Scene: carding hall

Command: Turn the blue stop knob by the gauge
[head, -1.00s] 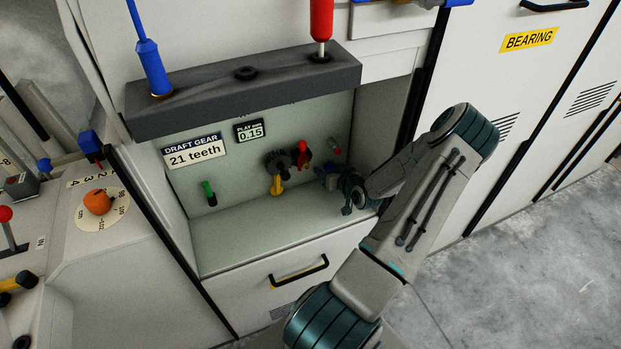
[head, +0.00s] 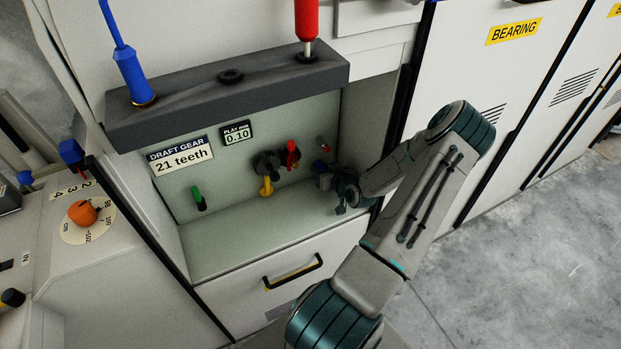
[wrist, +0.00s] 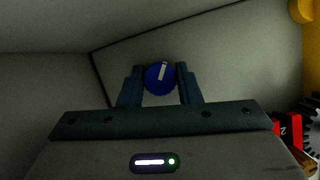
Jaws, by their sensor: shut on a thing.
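The blue knob (wrist: 160,79) shows in the wrist view as a round disc with a white mark tilted a little right of upright. My gripper (wrist: 161,80) is shut on it, one finger on each side. In the head view my gripper (head: 326,176) is inside the recess at its right end, and the blue knob (head: 319,165) is partly hidden by it. A small display, the play gauge (head: 237,134), reads 0.10 on the recess back wall.
Left of my gripper are gears (head: 267,163), a yellow handle (head: 266,186), a red handle (head: 291,153) and a green handle (head: 198,199). A dark shelf (head: 190,98) holding a blue and a red screwdriver overhangs the recess. The recess floor (head: 250,240) is clear.

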